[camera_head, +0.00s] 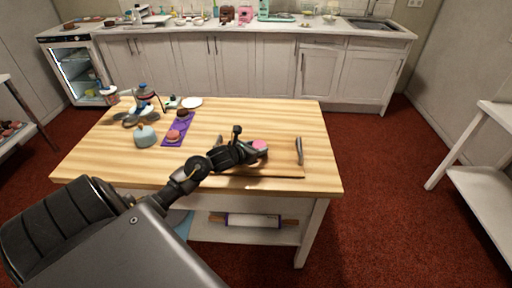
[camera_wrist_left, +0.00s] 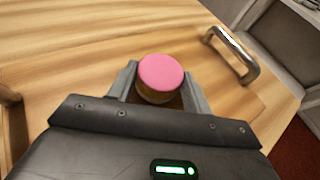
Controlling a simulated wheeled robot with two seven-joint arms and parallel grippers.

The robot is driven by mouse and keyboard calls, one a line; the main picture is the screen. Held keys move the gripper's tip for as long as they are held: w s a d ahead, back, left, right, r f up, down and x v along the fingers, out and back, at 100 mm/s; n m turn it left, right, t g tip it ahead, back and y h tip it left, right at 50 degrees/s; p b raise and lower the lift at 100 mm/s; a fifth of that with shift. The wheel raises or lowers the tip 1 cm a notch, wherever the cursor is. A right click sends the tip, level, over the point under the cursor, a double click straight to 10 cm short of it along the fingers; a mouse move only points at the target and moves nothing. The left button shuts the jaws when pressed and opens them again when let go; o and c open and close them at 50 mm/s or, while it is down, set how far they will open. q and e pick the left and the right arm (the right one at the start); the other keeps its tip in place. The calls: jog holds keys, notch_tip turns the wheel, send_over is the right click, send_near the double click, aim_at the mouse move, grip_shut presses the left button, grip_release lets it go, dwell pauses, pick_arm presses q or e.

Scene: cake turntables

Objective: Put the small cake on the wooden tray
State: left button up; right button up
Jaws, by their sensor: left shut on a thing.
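The small cake (camera_head: 260,146) has a pink top and a yellowish side. In the left wrist view the cake (camera_wrist_left: 160,76) sits between the two fingers of my left gripper (camera_wrist_left: 159,88), which is shut on it. In the head view my left gripper (camera_head: 250,151) reaches over the wooden tray (camera_head: 282,170) with the cake. The tray has metal handles, and its right one (camera_wrist_left: 232,55) lies to the right of the cake. The cake's underside is hidden, so I cannot tell whether it touches the tray. My right gripper is out of view.
A purple mat (camera_head: 188,127) with small cakes lies left of the tray on the wooden table (camera_head: 240,115). A blue-grey pot-like object (camera_head: 145,137) and a white plate (camera_head: 192,102) stand farther left and back. The table behind the tray is clear.

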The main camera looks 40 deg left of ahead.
pick_arm(q)
jog(key=shift+f, duration=0.2)
jog(key=shift+f, duration=0.2)
jog(key=o, duration=1)
jog(key=shift+o, duration=0.2)
jog(key=shift+r, duration=0.1)
